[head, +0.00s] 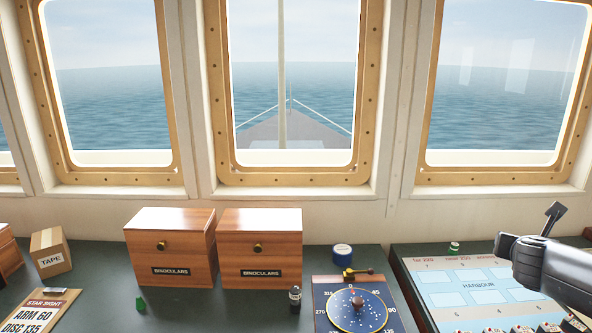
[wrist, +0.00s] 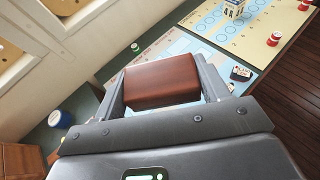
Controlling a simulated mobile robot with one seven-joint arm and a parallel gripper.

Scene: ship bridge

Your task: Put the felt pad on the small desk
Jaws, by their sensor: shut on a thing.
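My gripper (wrist: 164,80) is shut on a smooth reddish-brown block (wrist: 160,78) with rounded edges, one finger on each side of it. I cannot tell its material; it may be the felt pad. In the head view the dark end of my arm (head: 540,250) is at the right, above the chart board; the held block cannot be made out there. No separate small desk can be picked out in either view.
A chart board marked HARBOUR (head: 465,285) lies on the dark counter (head: 220,308), with small pieces along its near edge. Two wooden binoculars boxes (head: 168,250), a tape box (head: 50,252), a blue round container (head: 342,254) and a blue star disc (head: 352,308) are left of it.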

